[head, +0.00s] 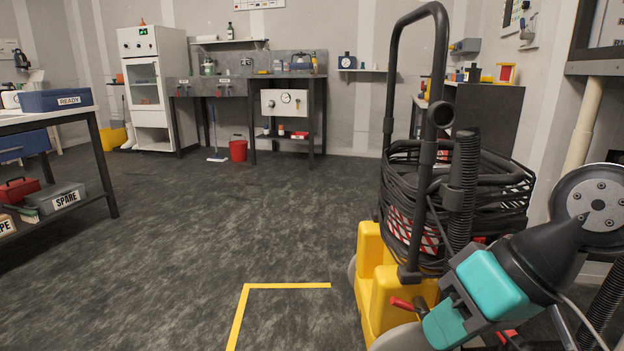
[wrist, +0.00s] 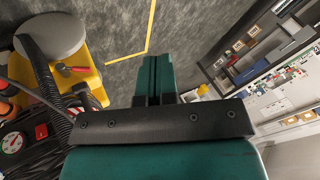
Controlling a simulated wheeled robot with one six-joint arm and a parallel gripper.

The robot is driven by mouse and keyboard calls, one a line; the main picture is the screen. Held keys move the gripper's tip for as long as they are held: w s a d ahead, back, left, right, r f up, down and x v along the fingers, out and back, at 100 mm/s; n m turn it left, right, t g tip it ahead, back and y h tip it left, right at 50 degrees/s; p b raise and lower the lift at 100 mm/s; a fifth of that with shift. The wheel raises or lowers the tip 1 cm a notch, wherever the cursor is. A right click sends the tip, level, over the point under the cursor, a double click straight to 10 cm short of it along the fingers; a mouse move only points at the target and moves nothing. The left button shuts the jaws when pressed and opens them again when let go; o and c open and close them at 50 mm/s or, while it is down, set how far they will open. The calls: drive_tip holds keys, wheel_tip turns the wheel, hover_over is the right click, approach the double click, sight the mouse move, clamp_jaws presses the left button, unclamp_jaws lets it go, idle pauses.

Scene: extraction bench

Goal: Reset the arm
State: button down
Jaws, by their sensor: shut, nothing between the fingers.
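My gripper (head: 440,326) is at the lower right in the head view, with teal fingers below a teal and black wrist body. It is low beside the yellow base of a wheeled cart (head: 382,285). In the wrist view my gripper (wrist: 158,70) points up the picture, its two teal fingers together with nothing between them. The dark floor lies beyond the fingertips. The cart's yellow base shows at the upper left of the wrist view (wrist: 88,80), with a red lever on it. I cannot tell the exact gap between the fingers and the cart.
The cart carries a tall black handle (head: 440,50) and coiled black cable (head: 505,205). A yellow floor line (head: 285,286) lies left of it. A table (head: 108,165) stands at the left. A red bucket (head: 238,150) stands at the back. The middle floor is clear.

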drive_tip(key=s+r+n+g+h+p, duration=0.2)
drive_tip(key=s+r+n+p, duration=0.15)
drive_tip(key=s+r, duration=0.2)
wheel_tip(320, 180, up, 37)
drive_tip(key=p, duration=3.7)
drive_tip(key=shift+d, duration=0.35)
drive_tip(key=shift+m, duration=0.25)
drive_tip(key=shift+s, duration=0.1)
